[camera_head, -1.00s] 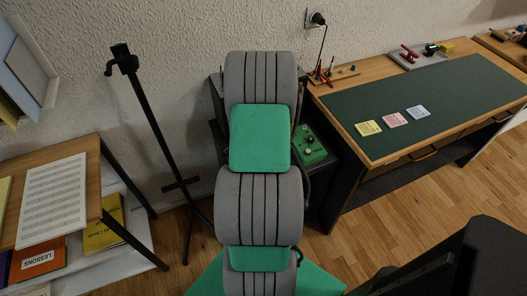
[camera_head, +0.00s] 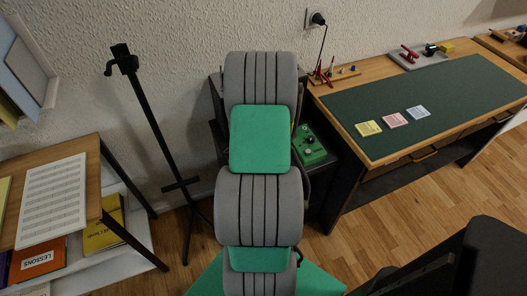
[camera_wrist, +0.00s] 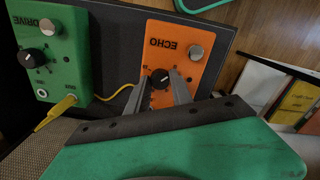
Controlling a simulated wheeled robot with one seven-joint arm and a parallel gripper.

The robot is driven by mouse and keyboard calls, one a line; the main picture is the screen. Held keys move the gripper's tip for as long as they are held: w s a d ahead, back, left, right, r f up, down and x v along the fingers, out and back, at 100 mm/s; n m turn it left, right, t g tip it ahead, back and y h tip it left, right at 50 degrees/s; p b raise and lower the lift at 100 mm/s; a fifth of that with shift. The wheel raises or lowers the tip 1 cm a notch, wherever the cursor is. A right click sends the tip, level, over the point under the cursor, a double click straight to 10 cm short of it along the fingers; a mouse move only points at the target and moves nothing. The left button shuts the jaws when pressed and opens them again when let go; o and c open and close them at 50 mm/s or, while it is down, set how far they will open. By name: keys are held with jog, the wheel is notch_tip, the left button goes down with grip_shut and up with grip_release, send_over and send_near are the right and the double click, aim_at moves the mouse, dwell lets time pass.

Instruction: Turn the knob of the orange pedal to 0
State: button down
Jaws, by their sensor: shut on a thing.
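The orange pedal (camera_wrist: 185,42), lettered ECHO, lies on a dark board in the wrist view, with a silver footswitch (camera_wrist: 195,51) near its top. Its black knob (camera_wrist: 159,79) sits between the two fingertips of my gripper (camera_wrist: 164,84). The fingers are shut on the knob, one on each side. The knob's pointer is too small to read for certain. In the head view my arm hides the orange pedal and my fingers.
A green DRIVE pedal (camera_wrist: 50,50) stands left of the orange one, with a yellow cable (camera_wrist: 62,108) plugged in. It also shows in the head view (camera_head: 310,147). A black stand (camera_head: 160,135) is to the left, a desk with a green mat (camera_head: 420,105) to the right.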

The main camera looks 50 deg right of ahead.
jog(key=c, duration=1.1)
grip_release()
notch_tip(320, 180, up, 8)
jog(key=shift+f, duration=0.1)
